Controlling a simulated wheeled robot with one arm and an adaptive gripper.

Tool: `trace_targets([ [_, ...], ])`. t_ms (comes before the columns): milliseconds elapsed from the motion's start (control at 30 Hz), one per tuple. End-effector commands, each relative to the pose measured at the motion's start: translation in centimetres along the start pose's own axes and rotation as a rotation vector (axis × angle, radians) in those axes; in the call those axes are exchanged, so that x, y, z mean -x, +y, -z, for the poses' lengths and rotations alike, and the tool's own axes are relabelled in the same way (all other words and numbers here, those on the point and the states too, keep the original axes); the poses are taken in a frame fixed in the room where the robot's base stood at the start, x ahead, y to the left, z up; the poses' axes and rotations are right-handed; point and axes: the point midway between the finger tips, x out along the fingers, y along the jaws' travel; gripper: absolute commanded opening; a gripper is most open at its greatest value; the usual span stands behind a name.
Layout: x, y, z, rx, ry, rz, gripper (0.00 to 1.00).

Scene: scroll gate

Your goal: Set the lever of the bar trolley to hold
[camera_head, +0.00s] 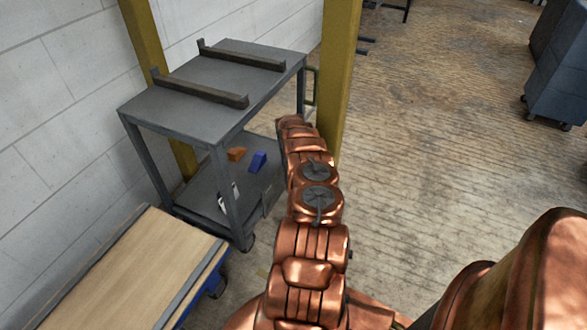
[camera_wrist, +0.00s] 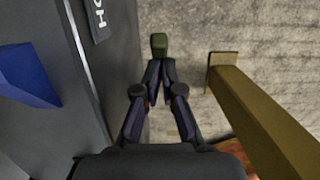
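The bar trolley (camera_head: 150,105) is a dark grey two-shelf cart with two dark bars on top. In the wrist view its side (camera_wrist: 45,25) fills the left, with a dark label plate (camera_wrist: 97,18) showing part of a word, "HO". A green lever end (camera_wrist: 159,45) shows at the tips of my gripper (camera_wrist: 160,68). The two fingers are drawn together and appear shut on the lever, beside the trolley's side. The fingers hide the rest of the lever. In the head view my arm hides the gripper and lever.
A yellow post (camera_head: 338,75) stands close to my arm, and also to the right in the wrist view (camera_wrist: 265,115). A blue block (camera_head: 258,161) and an orange block (camera_head: 236,154) lie on the lower shelf. A wood-topped cart (camera_head: 135,270) stands in front.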

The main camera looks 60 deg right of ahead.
Motion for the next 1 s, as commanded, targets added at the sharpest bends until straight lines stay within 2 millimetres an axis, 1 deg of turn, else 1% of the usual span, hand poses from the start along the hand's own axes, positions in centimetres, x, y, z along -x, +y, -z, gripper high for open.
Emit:
trace_targets([
  [33,0.1,-0.1,-1.4,-0.004,-0.033,-0.012,0.0],
  [367,0.1,-0.1,-1.8,-0.008,-0.036,-0.016,0.0],
  [533,0.7,-0.2,-1.9,-0.009,-0.036,-0.015,0.0],
  [667,1.7,-0.2,-1.9,-0.01,-0.04,-0.015,0.0],
  [767,2.8,-0.1,-1.9,-0.009,-0.043,-0.015,0.0],
  [900,4.0,0.1,-1.0,-0.002,-0.03,-0.01,0.0],
  [1000,5.0,0.3,-0.8,0.001,-0.027,-0.01,0.0],
])
